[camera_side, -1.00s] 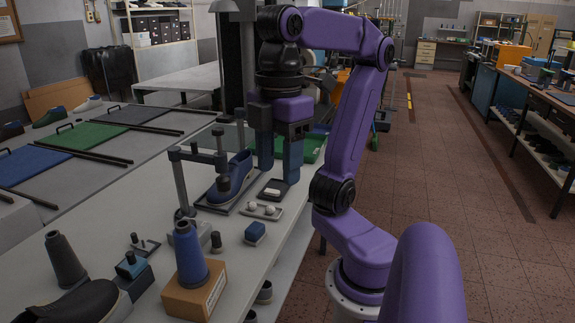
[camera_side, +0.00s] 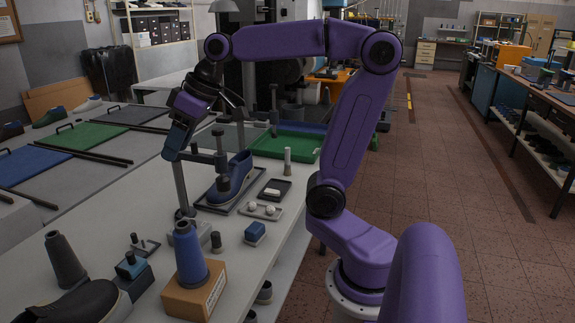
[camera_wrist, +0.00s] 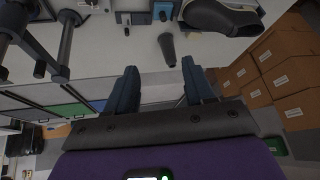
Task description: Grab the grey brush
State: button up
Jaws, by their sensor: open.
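My gripper (camera_side: 183,135) is raised in the air in the side view, tilted to the left, beside the post of a dark press stand. In the wrist view its two fingers (camera_wrist: 160,75) are spread apart with nothing between them. I cannot clearly make out a grey brush. A slim pale grey upright piece (camera_side: 287,160) stands near the green tray at the back; I cannot tell if it is a brush. A blue block (camera_side: 254,232) with a darker base lies on the table near its right edge.
The press stand (camera_side: 180,190) rises close to my gripper. A blue shoe (camera_side: 235,175) sits on a tray behind it. A grey cone (camera_side: 65,260), a blue cone (camera_side: 189,255) on a box and a black shoe (camera_side: 75,302) are in front. Boxes (camera_wrist: 285,60) show right in the wrist view.

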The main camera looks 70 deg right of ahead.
jog(key=w+d+m+t+h, duration=0.2)
jog(key=w+d+m+h, duration=0.15)
jog(key=d, duration=0.85)
jog(key=w+d+m+t+h, duration=0.25)
jog(key=d+m, duration=0.25)
jog(key=d, duration=0.6)
jog(key=s+d+r+m+g+h, duration=0.1)
jog(key=s+d+m+g+h, duration=0.1)
jog(key=s+d+m+h, duration=0.65)
jog(key=s+d+r+n+g+h, duration=0.15)
jog(key=s+d, duration=0.45)
jog(key=d, duration=0.8)
jog(key=y, duration=0.1)
send_near(288, 155)
jog(key=shift+m+g, duration=0.3)
jog(key=shift+m, duration=0.05)
jog(key=x, duration=0.8)
jog(key=shift+w+r, duration=0.2)
jog(key=shift+w, duration=0.05)
jog(key=shift+f+x, duration=0.2)
jog(key=shift+x, duration=2.35)
jog(key=shift+a, duration=0.1)
